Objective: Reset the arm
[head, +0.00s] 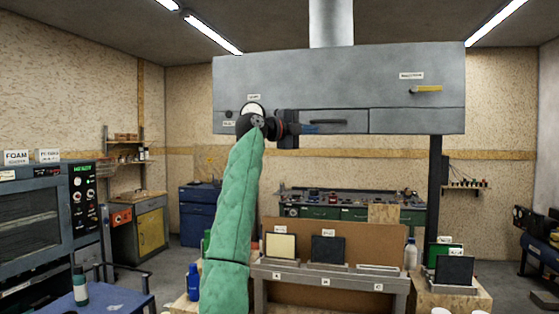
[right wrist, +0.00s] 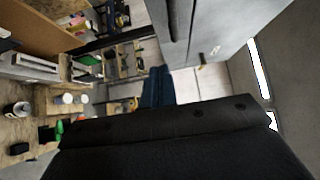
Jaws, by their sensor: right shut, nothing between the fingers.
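My right arm, in a green quilted sleeve (head: 238,205), rises from the bottom of the head view to the grey overhead hood (head: 340,80). My right gripper (head: 310,128) is at the arm's top end, pointing right, in front of the hood's lower front panel. Its blue fingers are shut with nothing between them. In the right wrist view the dark gripper body fills the bottom and the shut blue fingers (right wrist: 157,88) stick out beyond it. The gap between fingers and hood panel cannot be told. My left gripper is not in view.
A stand with panels (head: 328,250) stands below the hood. A yellow handle (head: 427,89) is on the hood's right. A blue table (head: 105,298) with a bottle (head: 80,288) is at lower left. An oven (head: 30,222) stands at far left. Open air lies right of the gripper, below the hood.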

